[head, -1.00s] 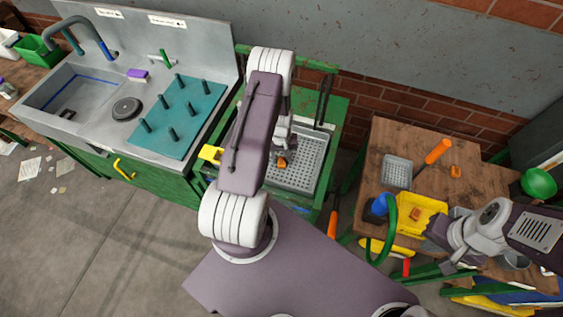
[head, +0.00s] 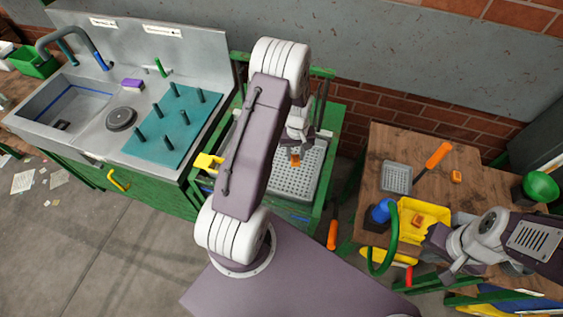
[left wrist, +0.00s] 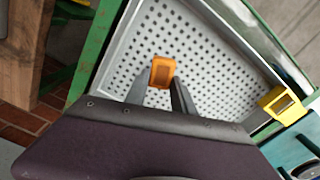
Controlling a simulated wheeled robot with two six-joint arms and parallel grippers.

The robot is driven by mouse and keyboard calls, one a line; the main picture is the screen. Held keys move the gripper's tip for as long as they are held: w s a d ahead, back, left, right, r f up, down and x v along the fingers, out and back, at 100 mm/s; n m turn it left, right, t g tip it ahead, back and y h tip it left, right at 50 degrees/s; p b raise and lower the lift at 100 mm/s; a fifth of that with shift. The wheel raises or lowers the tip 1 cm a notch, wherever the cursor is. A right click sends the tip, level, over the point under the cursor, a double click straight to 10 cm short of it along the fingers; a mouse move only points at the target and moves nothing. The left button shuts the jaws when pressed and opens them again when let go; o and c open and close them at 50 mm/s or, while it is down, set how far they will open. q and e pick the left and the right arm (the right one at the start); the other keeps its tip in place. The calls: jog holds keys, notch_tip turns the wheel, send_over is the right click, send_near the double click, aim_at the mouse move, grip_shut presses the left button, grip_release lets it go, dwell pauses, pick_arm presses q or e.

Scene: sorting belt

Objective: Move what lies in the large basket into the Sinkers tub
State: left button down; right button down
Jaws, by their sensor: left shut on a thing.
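The large basket (head: 310,160) is a grey perforated tray inside a green frame, mid-view. My left gripper (head: 295,150) points down over it and is shut on a small orange block (head: 295,160). In the left wrist view the orange block (left wrist: 162,72) sits between the fingertips (left wrist: 160,88), with bare perforated floor (left wrist: 205,60) around it. I cannot tell if it is clear of the floor. A yellow tub (head: 426,208) with an orange piece (head: 417,221) stands on the right table; no Sinkers label is legible. My right gripper (head: 440,255) is beside that tub, its jaws unclear.
A small grey basket (head: 397,177), an orange-handled tool (head: 437,156), a blue item (head: 381,211) and a green hoop (head: 388,235) are on or by the right table (head: 455,190). A sink with a teal pegged mat (head: 178,125) is left. A yellow clip (head: 208,162) sits at the basket's left.

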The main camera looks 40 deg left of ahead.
pick_arm(q)
jog(key=w+d+r+b, duration=0.1)
jog(key=w+d+r, duration=0.2)
jog(key=d, duration=0.2)
jog(key=shift+r, duration=0.25)
